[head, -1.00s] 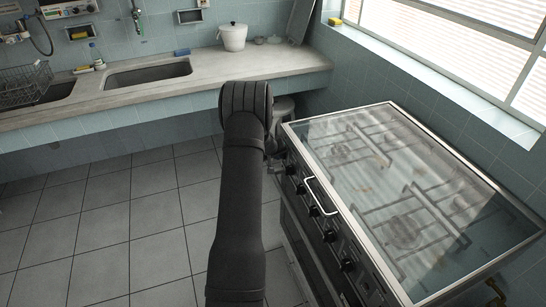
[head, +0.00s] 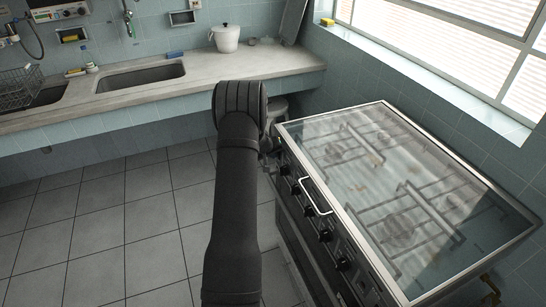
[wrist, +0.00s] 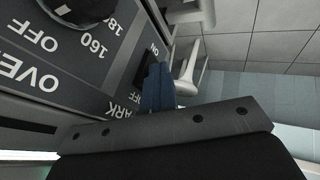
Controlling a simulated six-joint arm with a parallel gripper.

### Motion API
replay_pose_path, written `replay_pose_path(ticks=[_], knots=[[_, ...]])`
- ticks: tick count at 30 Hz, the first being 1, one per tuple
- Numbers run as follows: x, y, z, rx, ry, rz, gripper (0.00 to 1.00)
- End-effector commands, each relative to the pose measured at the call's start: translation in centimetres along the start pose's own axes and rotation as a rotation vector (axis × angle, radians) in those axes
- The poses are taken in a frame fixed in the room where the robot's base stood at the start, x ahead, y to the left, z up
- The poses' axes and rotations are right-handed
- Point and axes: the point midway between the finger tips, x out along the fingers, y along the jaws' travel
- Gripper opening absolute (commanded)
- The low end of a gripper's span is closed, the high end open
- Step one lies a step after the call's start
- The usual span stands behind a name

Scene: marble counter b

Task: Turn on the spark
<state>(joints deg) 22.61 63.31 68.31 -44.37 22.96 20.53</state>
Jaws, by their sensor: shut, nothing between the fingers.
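The spark switch (wrist: 144,66) is a small black rocker on the dark oven panel in the wrist view, between the words ON and OFF. A partly hidden label ending in "ARK" is beside it. My gripper (wrist: 158,72) has its blue fingers together, with nothing between them. The fingertips overlap the edge of the switch in the picture. I cannot tell whether they touch it, or which side of it is pressed. In the head view my arm hides most of the gripper beside the stove's front panel (head: 333,249), and the switch cannot be made out.
An oven dial (wrist: 78,8) is at the wrist view's upper left. The stove (head: 390,200) has a glass lid, several black front knobs and a white handle (head: 316,197). A counter (head: 130,95) runs along the back wall. The tiled floor (head: 110,230) left of my arm is clear.

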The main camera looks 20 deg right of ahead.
Motion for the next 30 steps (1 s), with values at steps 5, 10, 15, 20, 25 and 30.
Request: replay_pose_path(ticks=[5,10,15,20,25,30], knots=[[-0.2,0.3,-0.2,0.002,0.002,0.002,0.00],[-0.2,0.3,-0.2,0.001,0.002,0.003,0.00],[-0.8,-0.8,-0.3,-0.001,0.002,0.002,0.00],[-2.4,-3.7,-0.3,-0.005,0.001,-0.001,0.00],[-5.8,-3.5,-0.3,0.000,0.002,0.001,0.00],[-8.8,-3.7,-0.2,0.000,0.002,0.000,0.00]])
